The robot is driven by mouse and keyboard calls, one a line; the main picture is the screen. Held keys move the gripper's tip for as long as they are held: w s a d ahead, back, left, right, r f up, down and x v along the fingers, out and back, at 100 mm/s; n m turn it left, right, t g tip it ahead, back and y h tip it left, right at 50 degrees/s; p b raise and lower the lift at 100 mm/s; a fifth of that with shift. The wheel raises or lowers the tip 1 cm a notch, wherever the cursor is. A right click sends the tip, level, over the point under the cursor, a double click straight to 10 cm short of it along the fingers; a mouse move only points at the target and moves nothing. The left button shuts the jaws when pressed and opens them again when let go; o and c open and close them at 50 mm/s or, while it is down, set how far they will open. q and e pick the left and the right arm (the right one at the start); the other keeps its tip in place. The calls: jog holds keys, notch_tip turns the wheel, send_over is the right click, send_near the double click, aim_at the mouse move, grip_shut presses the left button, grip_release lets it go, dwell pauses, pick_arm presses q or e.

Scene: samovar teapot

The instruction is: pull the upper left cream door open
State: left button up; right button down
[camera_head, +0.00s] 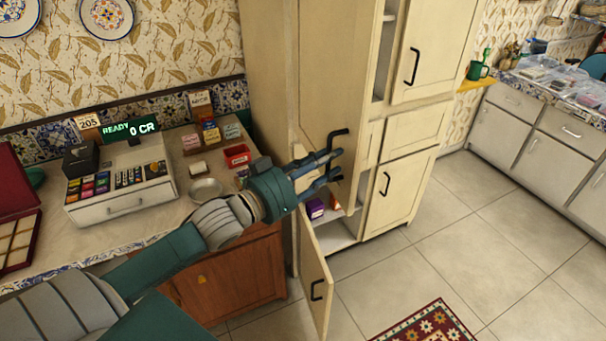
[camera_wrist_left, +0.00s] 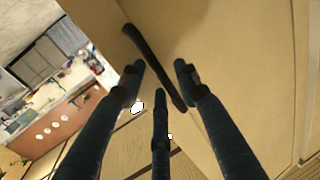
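The upper left cream door (camera_head: 332,75) of the tall cabinet stands ajar, with a dark gap and shelf edges showing past its right edge. Its black bar handle (camera_head: 340,132) is near the door's lower right part. My left gripper (camera_head: 335,166) is at this handle, its blue fingers spread apart. In the left wrist view, the black handle (camera_wrist_left: 152,62) runs diagonally just beyond and between the fingertips of my left gripper (camera_wrist_left: 160,78). Whether the fingers touch it I cannot tell. My right gripper is not in view.
The lower left door (camera_head: 314,275) hangs open below, with a purple box (camera_head: 315,208) on the shelf inside. The upper right door (camera_head: 423,50) and lower right door (camera_head: 400,190) look shut. A counter with a cash register (camera_head: 122,187) stands at left. The tiled floor at right is free.

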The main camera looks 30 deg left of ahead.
pick_arm(q)
jog(key=v, duration=1)
jog(key=shift+s, duration=0.4)
